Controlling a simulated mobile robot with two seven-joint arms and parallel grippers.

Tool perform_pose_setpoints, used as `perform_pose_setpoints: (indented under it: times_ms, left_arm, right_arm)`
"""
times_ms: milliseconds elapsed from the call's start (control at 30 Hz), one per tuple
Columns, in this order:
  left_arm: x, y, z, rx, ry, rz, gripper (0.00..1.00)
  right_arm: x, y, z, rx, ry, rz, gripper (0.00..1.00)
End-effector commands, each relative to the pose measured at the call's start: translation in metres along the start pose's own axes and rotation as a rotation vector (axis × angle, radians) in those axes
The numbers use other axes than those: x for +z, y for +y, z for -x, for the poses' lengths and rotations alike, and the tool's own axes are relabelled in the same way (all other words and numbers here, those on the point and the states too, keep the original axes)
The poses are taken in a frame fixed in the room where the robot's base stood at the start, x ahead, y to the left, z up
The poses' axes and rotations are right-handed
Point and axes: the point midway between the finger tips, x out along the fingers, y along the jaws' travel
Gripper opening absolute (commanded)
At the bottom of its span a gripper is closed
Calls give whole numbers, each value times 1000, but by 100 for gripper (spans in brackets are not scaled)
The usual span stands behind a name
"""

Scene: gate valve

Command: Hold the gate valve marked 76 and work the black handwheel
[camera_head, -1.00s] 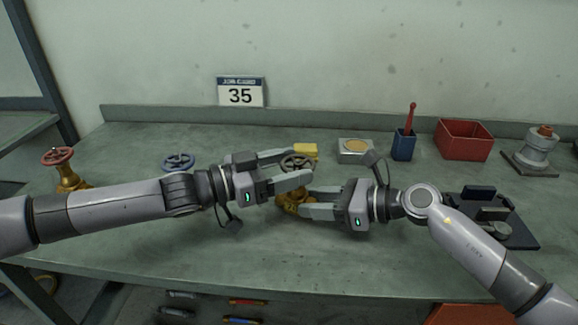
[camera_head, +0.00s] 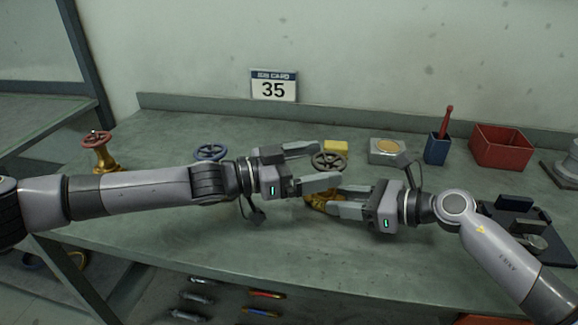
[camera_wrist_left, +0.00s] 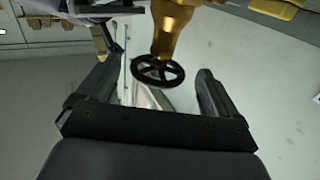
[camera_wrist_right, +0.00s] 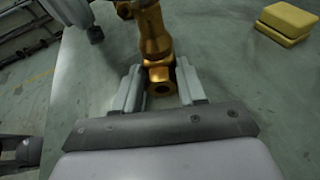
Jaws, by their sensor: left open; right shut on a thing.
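The brass gate valve (camera_head: 318,205) stands on the bench with a black handwheel (camera_head: 329,161) on top. Its number cannot be read now. My right gripper (camera_head: 338,201) is shut on the valve's brass body, which shows between the fingers in the right wrist view (camera_wrist_right: 160,78). My left gripper (camera_head: 330,164) is open, with one finger on each side of the handwheel. In the left wrist view the handwheel (camera_wrist_left: 158,70) lies between the spread fingers, with clear gaps on both sides. The grippers hide part of the valve body in the head view.
A blue handwheel (camera_head: 210,152) and a red-wheeled brass valve (camera_head: 97,145) stand to the left. Behind are a yellow block (camera_head: 336,147), a grey box with a round top (camera_head: 387,150), a blue cup (camera_head: 436,149) and a red bin (camera_head: 500,148). The front left bench is clear.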

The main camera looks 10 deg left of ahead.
Motion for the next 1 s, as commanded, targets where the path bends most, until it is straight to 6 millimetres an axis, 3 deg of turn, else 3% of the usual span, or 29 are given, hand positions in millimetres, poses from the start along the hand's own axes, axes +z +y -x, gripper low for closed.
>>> perform_pose_setpoints:
  times_ms: [600, 800, 1000]
  left_arm:
    - [1, 0, 98, -3, -2, 2, 94]
    - [1, 0, 113, -1, -1, 3, 94]
    - [0, 0, 115, 0, -1, 2, 94]
  right_arm:
    - [0, -1, 0, -2, 0, 1, 23]
    - [0, 0, 0, -1, 0, 1, 23]
    - [0, 0, 0, -1, 0, 1, 23]
